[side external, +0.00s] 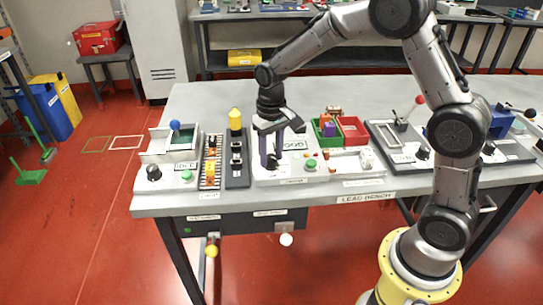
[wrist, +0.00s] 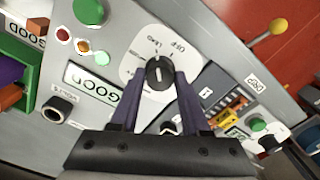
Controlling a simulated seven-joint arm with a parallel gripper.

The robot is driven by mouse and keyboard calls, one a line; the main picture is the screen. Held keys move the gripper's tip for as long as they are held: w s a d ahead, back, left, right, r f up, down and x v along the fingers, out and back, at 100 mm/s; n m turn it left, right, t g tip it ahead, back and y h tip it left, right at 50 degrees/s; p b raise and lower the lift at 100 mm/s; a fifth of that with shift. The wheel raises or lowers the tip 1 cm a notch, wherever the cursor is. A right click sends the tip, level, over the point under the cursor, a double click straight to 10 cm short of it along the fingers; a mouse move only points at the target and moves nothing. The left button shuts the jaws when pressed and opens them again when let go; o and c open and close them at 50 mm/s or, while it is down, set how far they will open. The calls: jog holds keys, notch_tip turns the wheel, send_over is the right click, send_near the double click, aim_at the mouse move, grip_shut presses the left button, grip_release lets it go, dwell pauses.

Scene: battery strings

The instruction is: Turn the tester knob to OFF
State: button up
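The tester knob (wrist: 159,73) is black with a white pointer line, on a white dial plate in the wrist view. The pointer runs roughly up and down in the picture. OFF is printed above and to the right of the knob, and another label, apparently LEAD, above and to the left. My gripper (wrist: 160,84) has its two dark purple fingers on either side of the knob, very close to it. I cannot tell whether they touch it. In the side view my gripper (side external: 271,164) points down at the tester panel (side external: 290,178) and largely hides the knob.
On the panel, a green button (wrist: 88,11), small lamps and a GOOD display (wrist: 92,82) lie left of the knob. A second black knob (wrist: 57,109) sits lower left. Red and green bins (side external: 351,130) stand right of my gripper, and a battery rack (side external: 237,160) stands left.

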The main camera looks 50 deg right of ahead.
aim_at(271, 157)
grip_shut()
jog(key=m, duration=0.4)
jog(key=shift+m, duration=0.9)
jog(key=m, duration=0.3)
jog(key=shift+o, duration=2.1)
grip_release()
jog(key=shift+r, duration=1.8)
